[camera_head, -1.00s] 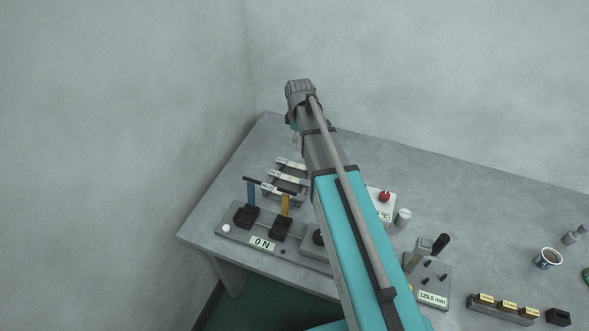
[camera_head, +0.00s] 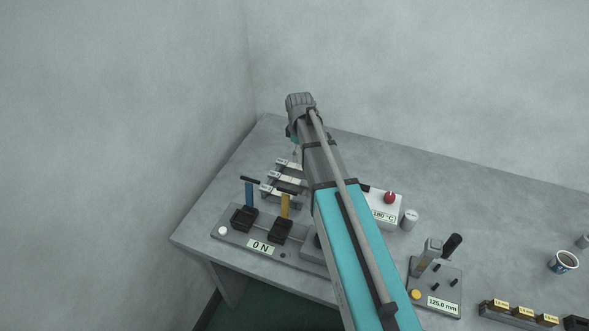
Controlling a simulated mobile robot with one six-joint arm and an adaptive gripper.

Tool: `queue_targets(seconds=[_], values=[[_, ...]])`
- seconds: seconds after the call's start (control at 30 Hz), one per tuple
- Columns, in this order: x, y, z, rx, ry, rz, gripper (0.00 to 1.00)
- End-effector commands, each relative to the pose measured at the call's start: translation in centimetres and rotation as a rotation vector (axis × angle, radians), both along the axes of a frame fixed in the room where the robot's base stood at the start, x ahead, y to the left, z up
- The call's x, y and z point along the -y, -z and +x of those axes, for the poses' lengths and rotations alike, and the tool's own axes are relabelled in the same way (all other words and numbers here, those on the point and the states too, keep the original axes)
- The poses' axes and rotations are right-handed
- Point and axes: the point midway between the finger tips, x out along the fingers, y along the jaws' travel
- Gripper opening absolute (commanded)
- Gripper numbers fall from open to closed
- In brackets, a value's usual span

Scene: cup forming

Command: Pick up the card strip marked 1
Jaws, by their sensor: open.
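The card strips (camera_head: 283,175) are white pieces lying in a dark stepped rack on the table, left of my arm. Small labels show at their left ends, too small to read, so I cannot tell which strip is marked 1. My gripper (camera_head: 295,146) is mostly hidden behind my arm's wrist. A small part of it shows above the far end of the rack, and no strip is seen in it.
A tester with blue and yellow uprights (camera_head: 263,225) and a "0 N" display stands in front of the rack. Right of my arm are a "180 °C" box (camera_head: 384,207), a grey cylinder (camera_head: 409,219), a "125.0 mm" device (camera_head: 437,280), labelled blocks (camera_head: 521,311) and a cup (camera_head: 563,261).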

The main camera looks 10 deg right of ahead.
Motion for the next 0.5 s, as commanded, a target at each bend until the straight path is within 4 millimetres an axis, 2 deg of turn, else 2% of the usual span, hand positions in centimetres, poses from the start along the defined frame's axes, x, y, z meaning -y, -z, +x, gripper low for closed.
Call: queue_targets(seconds=[0.3, 0.5], values=[[0.05, 0.06, -0.01, 0.0, 0.001, 0.0, 0.8], [-0.01, 0.9, -0.12, 0.0, 0.001, 0.0, 0.8]])
